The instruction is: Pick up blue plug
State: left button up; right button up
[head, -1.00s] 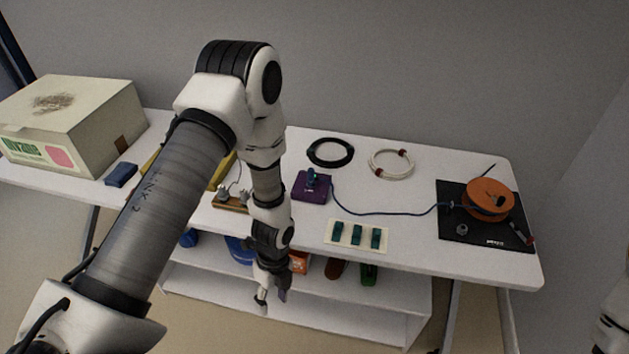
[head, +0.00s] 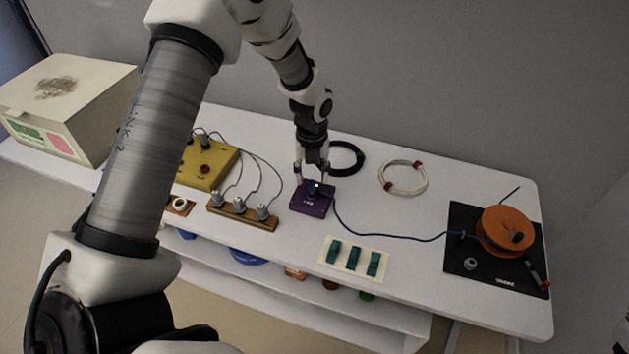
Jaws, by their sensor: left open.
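The blue plug (head: 312,189) sits upright in the purple block (head: 311,206) near the middle of the table. A dark blue cable (head: 385,236) runs from it to the orange reel (head: 505,229) at the right. My left gripper (head: 312,181) points down over the block, its open fingers on either side of the plug. I cannot tell whether the fingers touch it. A small green light shows at the plug, and the gripper partly hides it. My right gripper is not in view.
Left of the block stand a wooden strip with grey plugs (head: 240,211) and a yellow box (head: 207,165). A black cable coil (head: 346,157) lies just behind my gripper, a white coil (head: 403,177) to its right. A card with teal pieces (head: 353,258) lies in front.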

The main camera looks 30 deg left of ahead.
aim_at(312, 182)
pick_arm(q)
jog(key=f, duration=0.3)
jog(key=f+p, duration=0.1)
jog(key=f, duration=0.1)
jog(key=shift+w+a, duration=0.25)
jog(key=shift+w, duration=0.05)
jog(key=shift+w+f, duration=0.15)
jog(key=shift+f, duration=0.15)
jog(key=shift+s+r, duration=0.2)
jog(key=shift+s, duration=0.1)
jog(key=c, duration=0.5)
grip_shut()
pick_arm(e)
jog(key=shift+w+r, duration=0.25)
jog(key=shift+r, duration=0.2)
